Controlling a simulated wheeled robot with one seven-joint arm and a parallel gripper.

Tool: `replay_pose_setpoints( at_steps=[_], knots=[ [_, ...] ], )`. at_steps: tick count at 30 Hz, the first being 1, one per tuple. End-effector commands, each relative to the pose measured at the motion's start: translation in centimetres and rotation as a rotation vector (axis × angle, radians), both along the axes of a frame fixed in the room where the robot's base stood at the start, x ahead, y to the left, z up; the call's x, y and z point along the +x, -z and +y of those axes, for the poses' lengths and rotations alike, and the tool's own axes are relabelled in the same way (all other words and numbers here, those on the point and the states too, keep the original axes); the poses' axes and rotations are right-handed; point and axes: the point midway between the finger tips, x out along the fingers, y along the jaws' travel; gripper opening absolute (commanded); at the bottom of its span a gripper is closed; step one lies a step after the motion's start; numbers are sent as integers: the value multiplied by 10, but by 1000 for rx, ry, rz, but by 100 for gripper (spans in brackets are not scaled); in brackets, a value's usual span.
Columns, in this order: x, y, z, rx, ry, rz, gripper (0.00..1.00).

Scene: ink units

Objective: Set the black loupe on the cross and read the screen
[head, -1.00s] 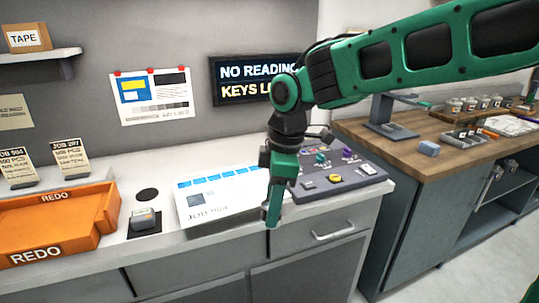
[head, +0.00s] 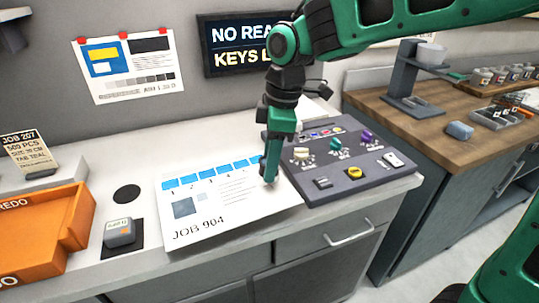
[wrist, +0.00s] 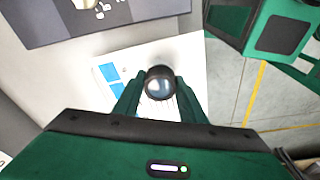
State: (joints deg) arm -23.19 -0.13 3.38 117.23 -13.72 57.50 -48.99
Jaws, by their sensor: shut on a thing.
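The dark screen (head: 225,62) on the wall shows "NO REA" and "KEYS L"; my arm hides the rest.
A grey console (head: 335,185) with coloured knobs and a yellow button stands right of the sheet. A small grey device (head: 119,233) on a black pad and an orange REDO tray (head: 75,225) lie left. A wooden bench (head: 440,115) stands beyond a gap at right.

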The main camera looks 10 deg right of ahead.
Motion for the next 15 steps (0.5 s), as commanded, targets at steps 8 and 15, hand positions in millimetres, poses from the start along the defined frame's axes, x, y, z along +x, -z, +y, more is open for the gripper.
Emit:
replay_pose_setpoints(
  at_steps=[8, 15],
  knots=[
    [0, 16, -2, 0, 3, 0, 15],
    [0, 17, -2, 0, 4, 1, 15]
  ],
)
